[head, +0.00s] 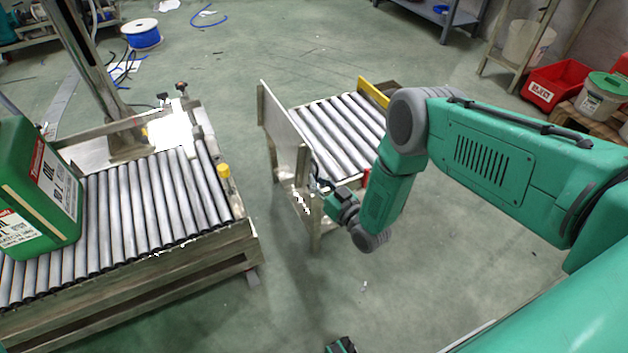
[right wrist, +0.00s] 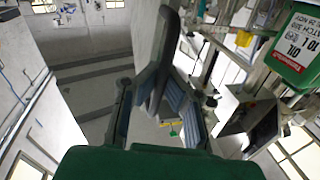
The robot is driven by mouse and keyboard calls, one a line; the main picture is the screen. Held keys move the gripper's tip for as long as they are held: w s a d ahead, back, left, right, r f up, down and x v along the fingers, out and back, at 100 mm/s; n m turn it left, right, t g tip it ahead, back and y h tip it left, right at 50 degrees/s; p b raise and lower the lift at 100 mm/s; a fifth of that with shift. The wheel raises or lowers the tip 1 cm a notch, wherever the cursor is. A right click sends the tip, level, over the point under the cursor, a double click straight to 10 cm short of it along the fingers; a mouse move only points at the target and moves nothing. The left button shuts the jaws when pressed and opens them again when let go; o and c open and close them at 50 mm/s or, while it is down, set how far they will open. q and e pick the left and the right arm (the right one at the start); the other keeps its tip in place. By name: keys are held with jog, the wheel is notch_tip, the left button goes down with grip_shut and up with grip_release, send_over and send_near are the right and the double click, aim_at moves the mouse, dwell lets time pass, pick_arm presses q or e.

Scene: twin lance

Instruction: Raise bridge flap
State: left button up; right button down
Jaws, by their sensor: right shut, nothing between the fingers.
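The bridge flap (head: 282,128) is a flat grey metal plate at the left end of the short roller conveyor (head: 338,128). It stands steeply, with its upper edge above the rollers; its exact angle is hard to tell. My right gripper (head: 322,188) is beside the near end of the flap, low at the conveyor's corner. I cannot tell whether it touches the flap. In the right wrist view its fingers (right wrist: 168,88) hold nothing. A small dark and green part of mine shows at the bottom edge of the head view, possibly the left gripper; its fingers are hidden.
A long roller conveyor (head: 130,205) carries a green oil canister (head: 38,185) on the left; the canister also shows in the right wrist view (right wrist: 296,45). A floor gap separates the conveyors. A yellow stop (head: 373,91) crosses the short conveyor's far end. A red bin (head: 556,85) is at right.

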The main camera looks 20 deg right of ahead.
jog(key=shift+s+d+f, duration=0.15)
jog(key=shift+s+f, duration=0.1)
jog(key=shift+f, duration=0.05)
jog(key=c, duration=1.7)
grip_release()
jog(key=shift+o, duration=0.3)
jog(key=shift+r, duration=0.1)
jog(key=shift+w, duration=0.1)
jog(key=v, duration=1.2)
jog(key=shift+d, duration=0.1)
